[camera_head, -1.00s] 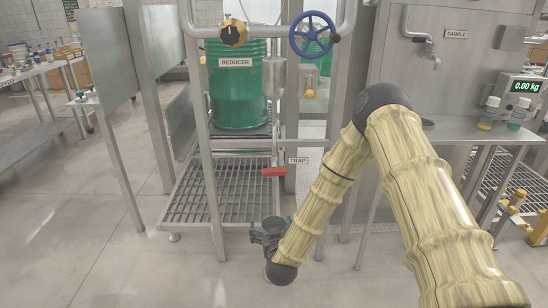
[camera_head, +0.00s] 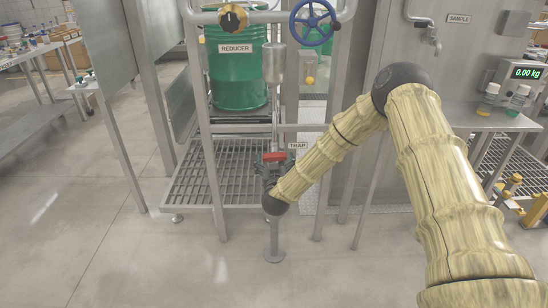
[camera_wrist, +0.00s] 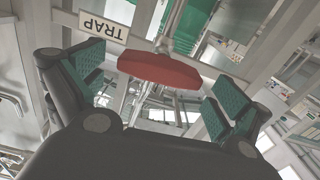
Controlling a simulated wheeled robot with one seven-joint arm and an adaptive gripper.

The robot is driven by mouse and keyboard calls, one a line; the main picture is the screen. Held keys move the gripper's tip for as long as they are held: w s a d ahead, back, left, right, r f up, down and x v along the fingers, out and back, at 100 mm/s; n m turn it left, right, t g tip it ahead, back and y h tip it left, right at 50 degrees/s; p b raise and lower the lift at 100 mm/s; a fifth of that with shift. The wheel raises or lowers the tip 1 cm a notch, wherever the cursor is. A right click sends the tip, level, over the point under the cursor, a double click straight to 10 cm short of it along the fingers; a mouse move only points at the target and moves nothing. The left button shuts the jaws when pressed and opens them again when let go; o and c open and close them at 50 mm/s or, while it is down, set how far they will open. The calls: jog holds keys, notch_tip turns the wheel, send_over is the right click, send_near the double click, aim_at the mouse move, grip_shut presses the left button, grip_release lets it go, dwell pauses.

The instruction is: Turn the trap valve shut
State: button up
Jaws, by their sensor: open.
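The trap valve has a red lever handle (camera_head: 274,156) on a vertical pipe, beside the TRAP label (camera_head: 298,146). In the wrist view the red handle (camera_wrist: 158,70) lies crosswise between the two fingers, with the TRAP label (camera_wrist: 104,26) upside down at its upper left. My gripper (camera_head: 272,165) is at the handle in the head view, partly covering the valve below it. In the wrist view my gripper (camera_wrist: 150,95) is open, its green ridged pads spread to either side of the handle, with visible gaps. The valve body is mostly hidden.
A grated platform (camera_head: 190,190) stands behind the frame, with a green drum (camera_head: 238,85) above it. A post foot (camera_head: 273,255) stands on the floor below. Open floor lies to the left.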

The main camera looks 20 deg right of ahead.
jog(key=shift+x, duration=1.25)
jog(key=c, duration=0.9)
jog(key=shift+c, duration=0.2)
jog(key=shift+m, duration=0.5)
jog(key=o, duration=0.9)
jog(key=shift+o, duration=0.2)
jog(key=v, duration=1.2)
